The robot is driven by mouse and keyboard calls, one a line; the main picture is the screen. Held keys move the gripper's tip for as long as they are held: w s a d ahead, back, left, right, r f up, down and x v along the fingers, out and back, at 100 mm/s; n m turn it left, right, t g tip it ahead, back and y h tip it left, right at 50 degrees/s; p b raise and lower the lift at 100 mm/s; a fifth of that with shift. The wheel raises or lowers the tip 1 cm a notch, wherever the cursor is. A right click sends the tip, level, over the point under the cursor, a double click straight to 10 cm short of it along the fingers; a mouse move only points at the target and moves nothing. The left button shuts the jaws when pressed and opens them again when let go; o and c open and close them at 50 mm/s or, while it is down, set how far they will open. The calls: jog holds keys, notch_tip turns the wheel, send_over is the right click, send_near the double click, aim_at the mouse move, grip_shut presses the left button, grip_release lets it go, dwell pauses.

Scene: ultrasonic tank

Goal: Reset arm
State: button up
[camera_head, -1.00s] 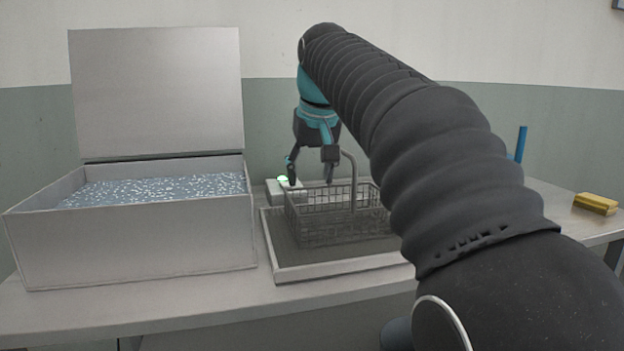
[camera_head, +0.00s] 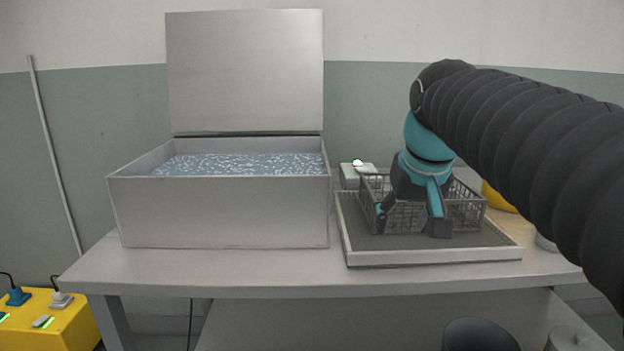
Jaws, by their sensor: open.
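My gripper (camera_head: 411,226) is open, pointing down, with its fingers spread in front of a wire basket (camera_head: 467,207). It holds nothing that I can see. The basket sits on a shallow grey tray (camera_head: 430,255) on the table, and my gripper hides part of it. I cannot tell whether the fingers touch the basket. My black-sleeved arm comes in from the right.
A grey tank (camera_head: 225,212) with its lid (camera_head: 245,72) raised holds rippling water to the left. A small white box (camera_head: 350,175) with a green light stands behind the tray. A yellow power box (camera_head: 55,325) is at lower left. The table's front edge (camera_head: 240,285) is clear.

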jog(key=s+f, duration=1.6)
jog(key=f, duration=0.3)
jog(key=shift+s+f, duration=0.2)
